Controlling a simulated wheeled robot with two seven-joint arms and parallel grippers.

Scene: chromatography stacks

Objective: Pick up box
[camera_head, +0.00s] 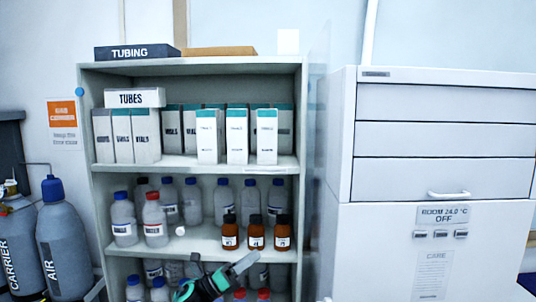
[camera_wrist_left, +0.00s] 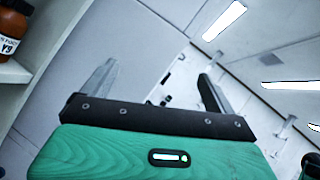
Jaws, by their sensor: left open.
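Several white boxes stand upright on the upper shelf in the head view, some with teal tops, among them a front box (camera_head: 237,137). A white box marked TUBES (camera_head: 134,98) lies across the boxes at the left. A dark box marked TUBING (camera_head: 137,52) lies on top of the shelf unit. I cannot tell which box the task means. My left gripper (camera_head: 225,257) is low in front of the lower shelves, below the boxes. In the left wrist view its fingers (camera_wrist_left: 157,70) are apart with nothing between them. My right gripper is not in view.
The shelf unit (camera_head: 92,205) holds white bottles and brown bottles (camera_head: 255,236) on the lower shelves. One brown bottle shows at the left wrist view's edge (camera_wrist_left: 14,40). A white cabinet (camera_head: 400,250) stands at the right, and grey cylinders (camera_head: 62,240) at the left.

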